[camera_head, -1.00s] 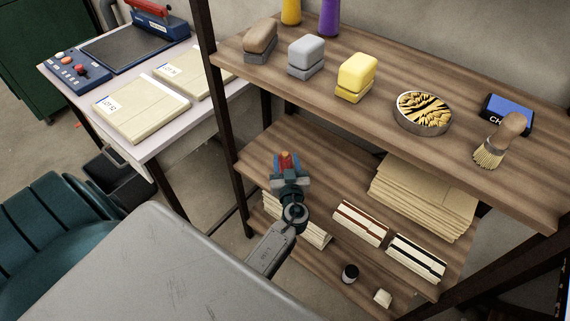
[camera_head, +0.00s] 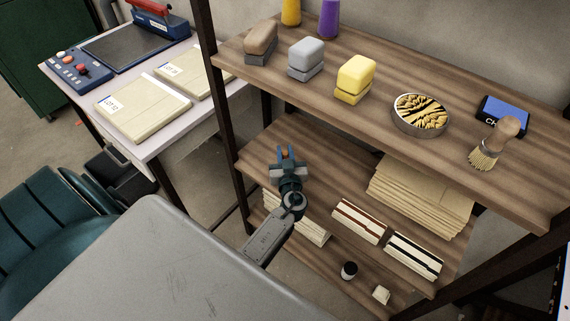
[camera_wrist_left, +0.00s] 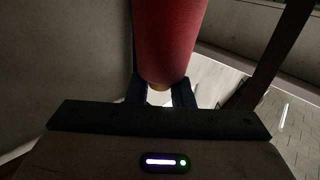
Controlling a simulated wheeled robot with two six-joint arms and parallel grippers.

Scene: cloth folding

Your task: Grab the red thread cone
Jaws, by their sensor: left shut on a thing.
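The red thread cone (camera_wrist_left: 168,40) fills the upper middle of the left wrist view, with its narrow pale lower end between the two dark fingers. My left gripper (camera_wrist_left: 165,92) is shut on it. In the head view, my left gripper (camera_head: 286,153) is above the middle shelf, with only a small orange-brown bit showing between its fingers. Most of the cone is hidden there. My right gripper is not in view.
The upper wooden shelf (camera_head: 400,75) holds yellow, grey and brown blocks, a round tin and a brush. The middle shelf (camera_head: 330,165) carries stacked brown envelopes (camera_head: 420,195). A dark shelf post (camera_head: 222,110) stands left of my gripper.

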